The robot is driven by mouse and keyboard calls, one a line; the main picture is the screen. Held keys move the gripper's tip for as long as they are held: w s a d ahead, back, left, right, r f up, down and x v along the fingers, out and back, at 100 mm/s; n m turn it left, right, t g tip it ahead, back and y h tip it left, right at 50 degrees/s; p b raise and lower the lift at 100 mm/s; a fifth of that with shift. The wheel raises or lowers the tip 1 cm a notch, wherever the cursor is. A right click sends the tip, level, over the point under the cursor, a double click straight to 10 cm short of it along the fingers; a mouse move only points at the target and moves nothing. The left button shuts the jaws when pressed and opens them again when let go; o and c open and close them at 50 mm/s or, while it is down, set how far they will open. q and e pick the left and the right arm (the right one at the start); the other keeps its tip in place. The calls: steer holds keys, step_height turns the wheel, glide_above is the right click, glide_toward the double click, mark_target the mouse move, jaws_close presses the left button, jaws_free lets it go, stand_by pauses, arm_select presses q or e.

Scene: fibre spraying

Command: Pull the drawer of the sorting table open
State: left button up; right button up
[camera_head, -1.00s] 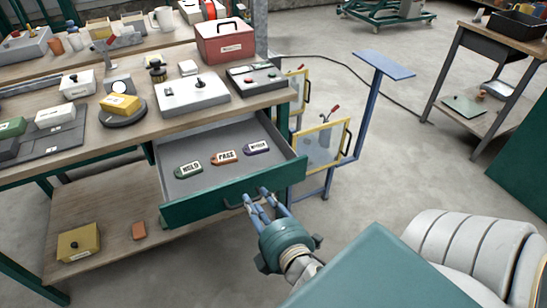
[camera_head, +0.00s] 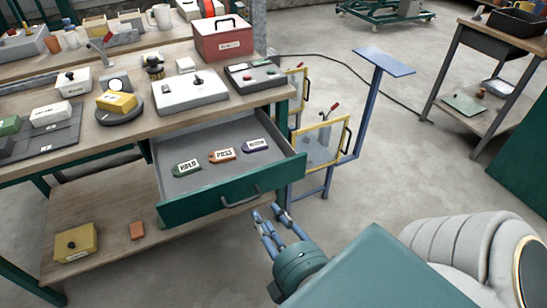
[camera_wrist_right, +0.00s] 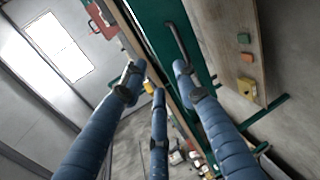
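The drawer (camera_head: 190,206) of the sorting table (camera_head: 180,125) stands open, pulled out toward me. Its front is green with a dark bar handle (camera_head: 240,199). Inside lie three tags: green HOLD (camera_head: 187,167), orange PASS (camera_head: 222,156) and purple (camera_head: 255,145). My right gripper (camera_head: 270,220) is just in front of the drawer front, apart from the handle, with its blue fingers spread and empty. In the right wrist view the fingers (camera_wrist_right: 160,85) are spread, with the handle (camera_wrist_right: 178,42) beyond them. My left gripper is not in view.
A red box (camera_head: 221,42), a grey switch box (camera_head: 190,93) and other items stand on the tabletop. A yellow box (camera_head: 76,243) sits on the lower shelf. A blue stand (camera_head: 372,100) with yellow-framed panels is right of the drawer.

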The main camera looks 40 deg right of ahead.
steer(key=shift+v, duration=0.95)
steer(key=shift+a, duration=0.1)
steer(key=shift+p, duration=0.35)
steer(key=shift+f, duration=0.1)
steer(key=s+a+f+m+g+y, duration=0.1)
steer(key=s+a+f+m+g, duration=0.15)
steer(key=f, duration=1.05)
steer(key=s+a+f+m+g+y, duration=0.1)
steer(key=s+a+f+g+y, duration=0.15)
steer(key=f, duration=1.05)
steer(key=s+a+f+m+g, duration=0.2)
steer(key=s+a+f, duration=0.1)
steer(key=f, duration=0.9)
steer(key=s+d+f+m+g, duration=0.3)
steer(key=s+f, duration=0.5)
steer(key=f, duration=0.1)
steer(key=s+d+f+m+g, duration=0.3)
steer(key=s+d+f+m, duration=0.1)
steer(key=s+f, duration=0.5)
steer(key=shift+s+f, duration=0.3)
steer(key=shift+f, duration=0.45)
